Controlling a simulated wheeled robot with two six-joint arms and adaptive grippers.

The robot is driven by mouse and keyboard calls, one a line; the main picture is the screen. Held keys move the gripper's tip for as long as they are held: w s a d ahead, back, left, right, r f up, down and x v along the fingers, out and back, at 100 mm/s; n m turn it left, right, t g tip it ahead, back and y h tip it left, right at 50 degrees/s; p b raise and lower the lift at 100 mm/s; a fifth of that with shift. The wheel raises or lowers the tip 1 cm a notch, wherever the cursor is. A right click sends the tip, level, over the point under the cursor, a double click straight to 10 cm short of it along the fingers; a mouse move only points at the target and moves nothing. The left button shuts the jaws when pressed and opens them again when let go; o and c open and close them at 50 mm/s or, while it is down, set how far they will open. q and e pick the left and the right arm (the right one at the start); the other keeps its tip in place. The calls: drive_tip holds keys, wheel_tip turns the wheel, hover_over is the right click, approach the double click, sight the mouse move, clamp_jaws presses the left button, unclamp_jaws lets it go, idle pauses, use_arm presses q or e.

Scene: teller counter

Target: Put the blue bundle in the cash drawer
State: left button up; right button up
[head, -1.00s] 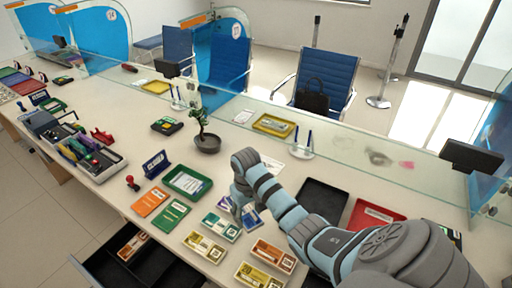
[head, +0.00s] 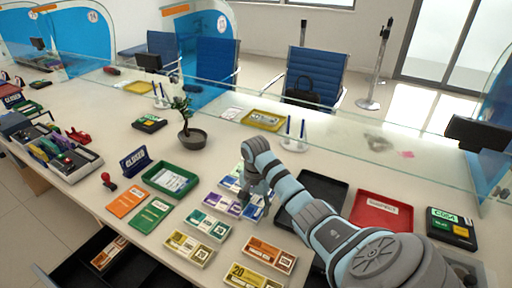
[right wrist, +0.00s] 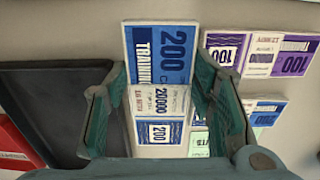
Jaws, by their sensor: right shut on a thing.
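The blue bundle (right wrist: 161,50), a banknote stack marked 200 with a white band, lies between the fingers of my right gripper (right wrist: 163,95) in the right wrist view. The fingers are shut on its sides. In the head view my right gripper (head: 254,196) points down at the counter among the bundles, and the blue bundle (head: 253,211) shows partly beneath it. I cannot tell whether it is clear of the counter. The cash drawer (head: 75,275) is open at the lower left, black inside, with an orange bundle (head: 108,253) in it. My left gripper is out of view.
Purple (head: 220,204), teal (head: 208,225), yellow (head: 189,247) and orange (head: 270,255) bundles lie around the gripper. A green tray (head: 148,181), black tray (head: 338,188) and red tray (head: 383,213) stand nearby. A glass screen runs behind.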

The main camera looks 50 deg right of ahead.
wheel_tip(320, 180, down, 4)
drive_tip(key=shift+s+a+f+b, duration=0.1)
drive_tip(key=shift+s+f+b, duration=0.05)
drive_tip(key=shift+b, duration=0.45)
drive_tip(key=shift+f, duration=0.1)
drive_tip(key=o, duration=0.9)
